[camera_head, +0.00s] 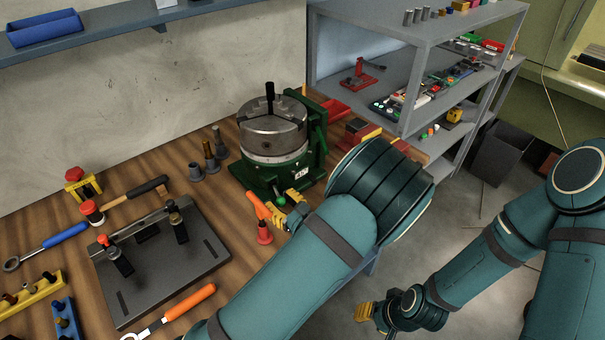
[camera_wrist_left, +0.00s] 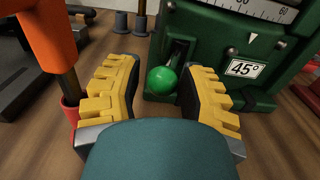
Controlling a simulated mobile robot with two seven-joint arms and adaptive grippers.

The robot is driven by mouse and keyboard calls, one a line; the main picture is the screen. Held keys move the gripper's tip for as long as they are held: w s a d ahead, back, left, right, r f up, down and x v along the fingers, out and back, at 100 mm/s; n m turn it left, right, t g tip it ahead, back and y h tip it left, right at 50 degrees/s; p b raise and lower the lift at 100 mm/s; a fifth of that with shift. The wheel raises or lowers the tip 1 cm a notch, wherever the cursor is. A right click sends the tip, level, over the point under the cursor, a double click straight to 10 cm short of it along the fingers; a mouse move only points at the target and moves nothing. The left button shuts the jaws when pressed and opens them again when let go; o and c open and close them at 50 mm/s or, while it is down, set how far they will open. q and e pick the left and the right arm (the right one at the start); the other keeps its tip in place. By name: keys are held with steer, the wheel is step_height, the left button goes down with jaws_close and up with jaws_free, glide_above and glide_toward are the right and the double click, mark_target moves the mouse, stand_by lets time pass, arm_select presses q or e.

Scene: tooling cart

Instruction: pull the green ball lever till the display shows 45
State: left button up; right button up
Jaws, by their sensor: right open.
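The green ball lever (camera_wrist_left: 162,80) sits low at a slot in the front of a green dividing-head base (camera_wrist_left: 225,65). The ball also shows in the head view (camera_head: 282,201). A white display plate (camera_wrist_left: 245,68) on the base reads 45°. My left gripper (camera_wrist_left: 158,92) is open, with one yellow finger on each side of the ball; I cannot tell whether the right-hand finger touches it. In the head view my left gripper (camera_head: 287,208) is at the foot of the base. My right gripper (camera_head: 368,312) is open and empty, low above the floor.
A red screwdriver-like tool with an orange handle (camera_wrist_left: 48,40) stands close beside the left finger. A dark fixture plate (camera_head: 165,268), a hammer (camera_head: 135,195) and several tools lie left on the bench. Grey shelves (camera_head: 395,75) stand behind right.

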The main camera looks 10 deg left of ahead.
arm_select(q)
steer(key=shift+o, duration=0.4)
steer(key=shift+d, duration=0.1)
steer(key=shift+d+r, duration=0.1)
steer(key=shift+d, duration=0.05)
steer(key=shift+p+v, duration=0.35)
steer(key=shift+v, duration=3)
